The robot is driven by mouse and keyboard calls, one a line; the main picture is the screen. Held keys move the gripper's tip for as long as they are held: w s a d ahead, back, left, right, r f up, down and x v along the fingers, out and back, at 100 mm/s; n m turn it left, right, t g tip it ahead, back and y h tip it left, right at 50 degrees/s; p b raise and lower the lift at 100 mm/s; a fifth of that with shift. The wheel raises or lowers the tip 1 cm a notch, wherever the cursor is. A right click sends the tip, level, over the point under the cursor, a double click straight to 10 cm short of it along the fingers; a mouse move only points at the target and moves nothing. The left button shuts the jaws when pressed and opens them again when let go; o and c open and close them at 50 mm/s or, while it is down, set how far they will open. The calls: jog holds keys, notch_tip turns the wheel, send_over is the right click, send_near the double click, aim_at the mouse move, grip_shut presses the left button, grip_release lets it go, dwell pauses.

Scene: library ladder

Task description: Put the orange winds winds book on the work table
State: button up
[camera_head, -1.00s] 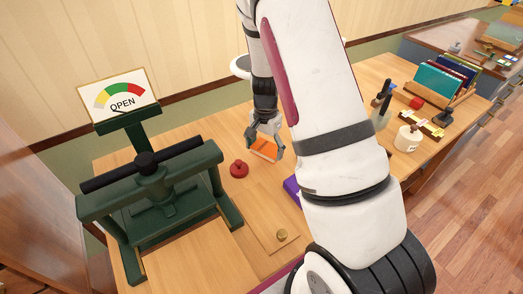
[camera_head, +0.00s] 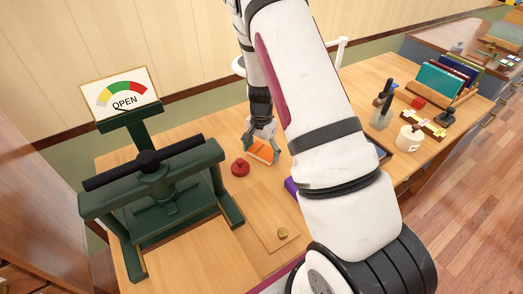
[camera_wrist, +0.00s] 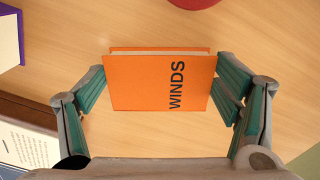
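The orange book (camera_wrist: 150,84) with "WINDS" on its cover lies flat between the fingers of my gripper (camera_wrist: 160,88) in the wrist view. The finger pads meet its left and right edges, so my gripper looks shut on it. In the head view, my gripper (camera_head: 261,147) points down over the wooden work table (camera_head: 200,262), with the orange book (camera_head: 261,153) low at its fingertips. I cannot tell whether the book touches the table top.
A red round object (camera_head: 240,168) sits close to the book's left. A green press (camera_head: 155,195) with an "OPEN" dial stands farther left. A purple item (camera_head: 291,187) is partly hidden by my arm. A book rack (camera_head: 446,80), jar (camera_head: 409,138) and tools stand right.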

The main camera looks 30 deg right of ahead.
aim_at(261, 153)
jog(key=shift+o, duration=0.8)
jog(key=shift+r, duration=0.1)
notch_tip(261, 153, up, 7)
jog(key=shift+r, duration=0.2)
jog(key=s+a+r+n+t+y, duration=0.1)
jog(key=s+a+r+n, duration=0.3)
jog(key=r, duration=0.5)
jog(key=s+a+r+n+t, duration=0.1)
jog(key=s+a+r+n, duration=0.1)
jog(key=s+a+r, duration=0.5)
jog(key=s+a+r+n+t, duration=0.1)
jog(key=s+r+n, duration=0.2)
jog(key=s+r, duration=0.2)
jog(key=s+a+r+n+t+h, duration=0.1)
jog(key=s+r+n, duration=0.3)
jog(key=s, duration=0.6)
jog(key=shift+s+a+r+n, duration=0.15)
jog(key=shift+a+r+n, duration=0.15)
jog(key=shift+a+r, duration=0.55)
